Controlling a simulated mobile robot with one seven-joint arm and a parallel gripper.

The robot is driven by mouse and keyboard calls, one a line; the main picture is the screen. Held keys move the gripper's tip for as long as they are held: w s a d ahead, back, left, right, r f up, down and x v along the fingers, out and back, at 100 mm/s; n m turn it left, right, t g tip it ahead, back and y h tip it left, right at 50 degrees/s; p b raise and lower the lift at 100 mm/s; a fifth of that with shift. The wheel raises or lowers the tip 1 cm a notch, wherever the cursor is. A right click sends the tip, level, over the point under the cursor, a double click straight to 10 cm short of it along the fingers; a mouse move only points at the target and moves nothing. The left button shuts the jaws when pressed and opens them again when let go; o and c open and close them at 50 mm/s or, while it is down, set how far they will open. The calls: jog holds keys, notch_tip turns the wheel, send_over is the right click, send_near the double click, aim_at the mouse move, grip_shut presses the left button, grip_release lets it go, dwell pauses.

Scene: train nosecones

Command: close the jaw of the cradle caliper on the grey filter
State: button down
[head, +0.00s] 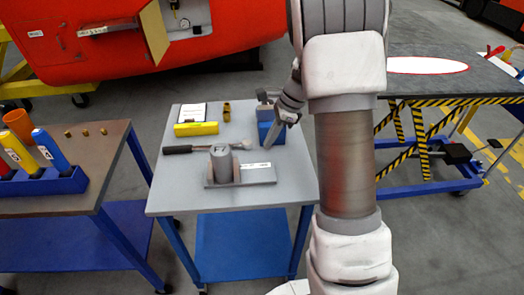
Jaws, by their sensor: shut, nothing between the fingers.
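The grey filter (221,158) is a short upright cylinder at the front middle of the grey table. It stands at the cradle caliper (255,173), a flat grey plate with a small upright part beside the filter. The jaw is too small to make out clearly, so I cannot tell how far it is from the filter. My gripper (270,142) is shut and empty. It is to the right of the filter and behind the plate, in front of a blue block, and appears apart from the filter.
The grey table (175,205) also holds a dark-handled tool (190,148), a yellow box (196,129), a brass-coloured piece (227,111), a framed sheet (193,112) and the blue block (265,114). A brown-topped bench (60,202) stands left. A striped lift table (440,85) stands right.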

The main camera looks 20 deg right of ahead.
aim_at(236, 170)
jog(key=p+v, duration=0.2)
jog(key=p, duration=0.3)
jog(key=shift+d+r+p, duration=0.1)
jog(key=shift+p, duration=0.25)
jog(key=x, duration=1)
jog(key=a, duration=0.1)
jog(key=a+p, duration=0.1)
jog(key=a, duration=0.1)
jog(key=shift+w+f, duration=0.3)
jog(key=shift+w+a, duration=0.1)
jog(key=shift+a, duration=0.4)
